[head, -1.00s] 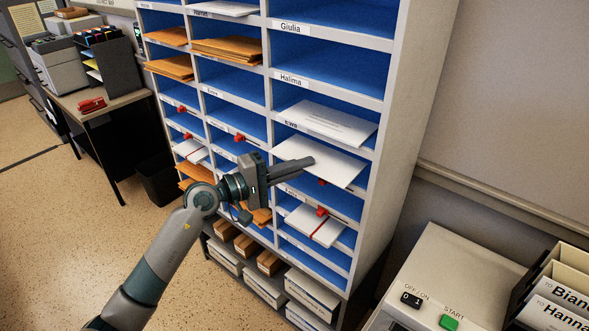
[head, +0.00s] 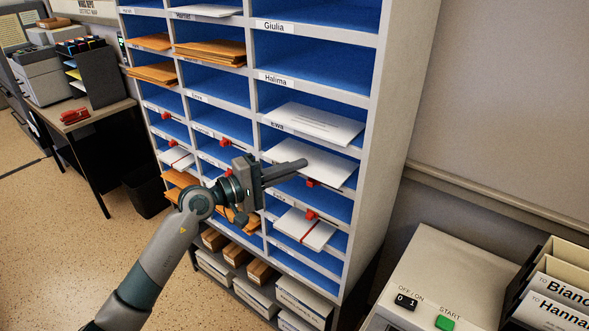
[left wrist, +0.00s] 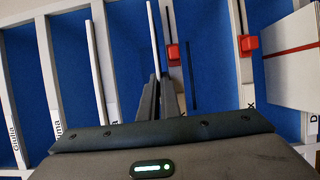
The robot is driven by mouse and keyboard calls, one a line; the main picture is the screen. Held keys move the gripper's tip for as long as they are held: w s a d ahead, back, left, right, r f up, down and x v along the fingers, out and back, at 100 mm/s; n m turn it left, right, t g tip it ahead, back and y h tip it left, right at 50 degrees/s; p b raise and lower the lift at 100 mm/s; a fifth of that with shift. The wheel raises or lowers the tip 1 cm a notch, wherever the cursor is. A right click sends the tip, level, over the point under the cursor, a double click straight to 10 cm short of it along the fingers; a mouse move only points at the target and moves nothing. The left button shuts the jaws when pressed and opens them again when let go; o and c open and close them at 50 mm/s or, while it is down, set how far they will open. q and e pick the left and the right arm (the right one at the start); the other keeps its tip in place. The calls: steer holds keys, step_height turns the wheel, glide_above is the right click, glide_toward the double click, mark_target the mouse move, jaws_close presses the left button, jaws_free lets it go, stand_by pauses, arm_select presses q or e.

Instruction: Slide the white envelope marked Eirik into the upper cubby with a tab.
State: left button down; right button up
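A white envelope (head: 318,166) juts out of the right column of the cubby unit, just above a shelf edge with a red tab (head: 311,183). I cannot read its marking. My left gripper (head: 289,171) is at its front left side and appears shut on it. In the left wrist view the envelope shows edge-on as a thin white strip (left wrist: 153,35) leading to the close-set fingers (left wrist: 161,88). A red tab (left wrist: 172,52) sits just right of it there. A lower red tab (head: 311,215) is one shelf down. My right gripper is not in view.
Another white envelope (head: 313,122) lies in the cubby above. Banded white envelopes (head: 303,230) stick out below. Brown envelopes (head: 211,53) fill some cubbies at left. A machine with buttons (head: 429,270) and a file holder (head: 559,292) stand at the front right.

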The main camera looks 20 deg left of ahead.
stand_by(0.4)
arm_select(q)
steer(key=c, duration=1.9)
jaws_free()
steer(key=shift+s+d+f, duration=0.1)
steer(key=shift+f, duration=0.3)
steer(key=c, duration=0.3)
